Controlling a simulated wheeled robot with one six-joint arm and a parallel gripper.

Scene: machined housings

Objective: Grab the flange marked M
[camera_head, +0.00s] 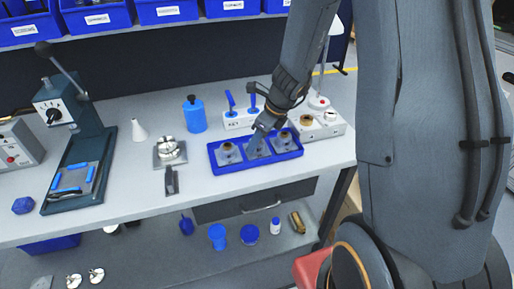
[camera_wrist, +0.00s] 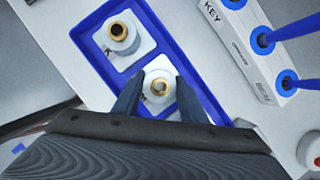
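My gripper (camera_head: 258,137) is low over the middle flange. In the wrist view, my gripper (camera_wrist: 160,95) is open, with one finger on each side of a flange (camera_wrist: 158,86); contact cannot be told. Another flange (camera_wrist: 121,36) sits at the upper left with a dark letter on its base, perhaps K. The mark on the flange between the fingers is too small to read.
A white block labelled KEY (camera_wrist: 222,30) with blue-handled tools stands beside the tray. A blue bottle (camera_head: 194,115), a metal part (camera_head: 169,151) and a green lever press (camera_head: 83,140) stand to the left. Bare bench top lies in front of the tray.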

